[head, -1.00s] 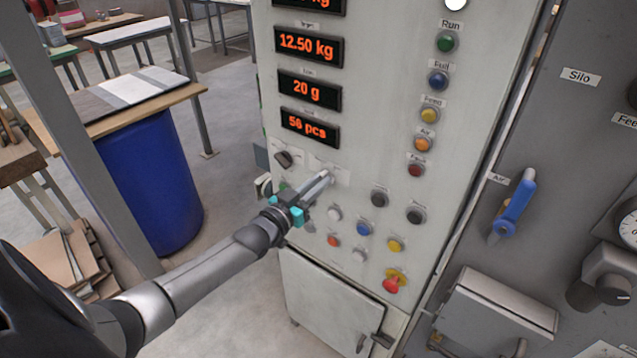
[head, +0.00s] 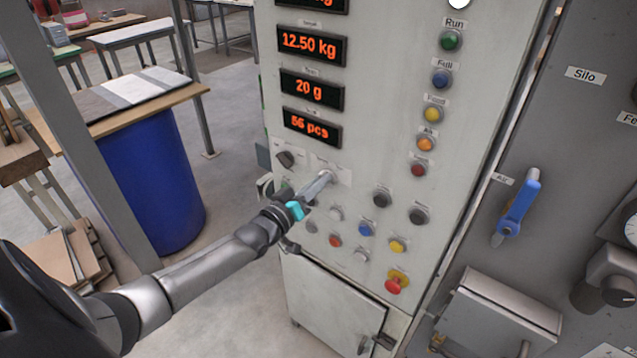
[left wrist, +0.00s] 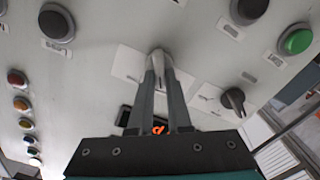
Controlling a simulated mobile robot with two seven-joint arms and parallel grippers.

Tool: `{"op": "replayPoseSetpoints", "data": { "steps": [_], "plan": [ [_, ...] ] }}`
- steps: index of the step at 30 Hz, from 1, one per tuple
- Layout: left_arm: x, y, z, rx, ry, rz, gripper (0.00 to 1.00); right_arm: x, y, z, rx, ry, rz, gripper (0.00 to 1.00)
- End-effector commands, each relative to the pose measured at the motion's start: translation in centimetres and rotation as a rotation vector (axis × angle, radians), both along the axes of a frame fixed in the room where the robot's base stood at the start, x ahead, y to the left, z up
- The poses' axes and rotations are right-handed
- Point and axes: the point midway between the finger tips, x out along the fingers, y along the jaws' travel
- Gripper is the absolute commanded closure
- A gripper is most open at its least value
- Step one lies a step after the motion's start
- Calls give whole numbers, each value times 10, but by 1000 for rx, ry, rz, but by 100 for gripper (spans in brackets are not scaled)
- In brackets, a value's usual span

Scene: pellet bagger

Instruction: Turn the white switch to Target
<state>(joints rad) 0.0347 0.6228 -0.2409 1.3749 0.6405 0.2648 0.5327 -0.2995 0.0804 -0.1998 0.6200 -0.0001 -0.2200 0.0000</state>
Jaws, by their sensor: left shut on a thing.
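The white switch (left wrist: 158,60) sits on a pale label plate (left wrist: 127,65) on the control panel; the plate's print is too small to read. In the left wrist view my left gripper (left wrist: 161,75) is shut on the switch, one finger on each side of it. In the head view my left gripper (head: 324,179) reaches the panel from the lower left and its fingers mostly hide the switch. Where the switch points cannot be told. My right gripper is not in view.
A black selector switch (head: 285,158) is close by on the left. Several push buttons, such as a blue one (head: 366,229), and a red emergency knob (head: 396,284) lie right and below. Orange displays (head: 312,127) are above. A blue-handled lever (head: 518,207) is farther right.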

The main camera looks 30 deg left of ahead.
Motion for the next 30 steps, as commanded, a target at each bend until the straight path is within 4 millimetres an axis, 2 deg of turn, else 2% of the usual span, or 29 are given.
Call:
{"op": "replayPoseSetpoints", "data": {
  "steps": [9,10,18,26,30],
  "plan": [
    [0,0,0,-7,1,-1,100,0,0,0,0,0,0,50],
    [0,0,0,-7,1,-1,82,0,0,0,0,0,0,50],
    [0,0,0,-5,0,0,54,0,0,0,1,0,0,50],
    [-1,0,0,-4,2,0,54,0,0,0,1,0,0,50],
    [-9,1,-1,-3,3,1,54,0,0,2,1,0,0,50]
  ]
}}
